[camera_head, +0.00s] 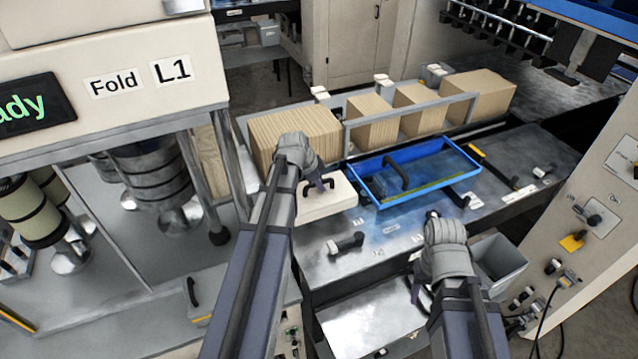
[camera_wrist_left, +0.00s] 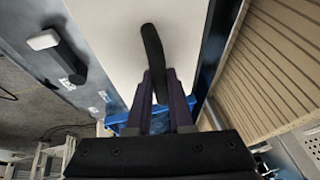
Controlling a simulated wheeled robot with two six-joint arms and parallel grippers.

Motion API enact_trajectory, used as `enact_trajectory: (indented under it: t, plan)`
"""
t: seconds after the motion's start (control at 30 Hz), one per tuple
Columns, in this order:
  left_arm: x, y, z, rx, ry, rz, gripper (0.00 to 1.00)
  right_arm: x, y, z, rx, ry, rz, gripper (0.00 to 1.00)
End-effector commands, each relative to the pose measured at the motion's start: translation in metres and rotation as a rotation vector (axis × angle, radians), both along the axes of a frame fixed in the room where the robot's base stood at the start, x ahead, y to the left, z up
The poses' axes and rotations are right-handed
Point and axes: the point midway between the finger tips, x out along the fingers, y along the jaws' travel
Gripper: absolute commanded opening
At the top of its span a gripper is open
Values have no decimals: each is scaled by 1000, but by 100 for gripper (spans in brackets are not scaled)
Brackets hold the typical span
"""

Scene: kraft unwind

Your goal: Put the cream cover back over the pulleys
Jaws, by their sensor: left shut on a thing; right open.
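The cream cover (camera_head: 322,202), a pale flat-topped block with a black handle, is at the left of the dark metal table. My left gripper (camera_head: 318,184) is shut on its handle; the left wrist view shows the fingers (camera_wrist_left: 164,82) around the black handle (camera_wrist_left: 152,45) above the cover's pale top (camera_wrist_left: 115,30). I cannot tell whether the cover touches the table. My right gripper (camera_head: 416,288) is open near the table's front edge, partly hidden by its own wrist. I cannot clearly make out the pulleys; dark stacked cylinders (camera_head: 155,175) show under the machine marked Fold L1.
A blue tray (camera_head: 467,152) with a dark-handled item lies right of the cover. Stacks of brown kraft sheets (camera_head: 292,130) stand behind it. A black handle (camera_head: 346,243) sits in front. A grey bin (camera_head: 500,262) is beside my right arm. Machine posts (camera_head: 228,165) stand to the left.

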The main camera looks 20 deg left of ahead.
Motion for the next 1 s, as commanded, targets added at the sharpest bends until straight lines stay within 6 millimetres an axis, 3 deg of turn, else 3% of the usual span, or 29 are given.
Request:
enact_trajectory:
  t: [1.0]
  plan:
    - [0,0,-48,0,0,0,0,0,0,-48,1,-2,-4,55]
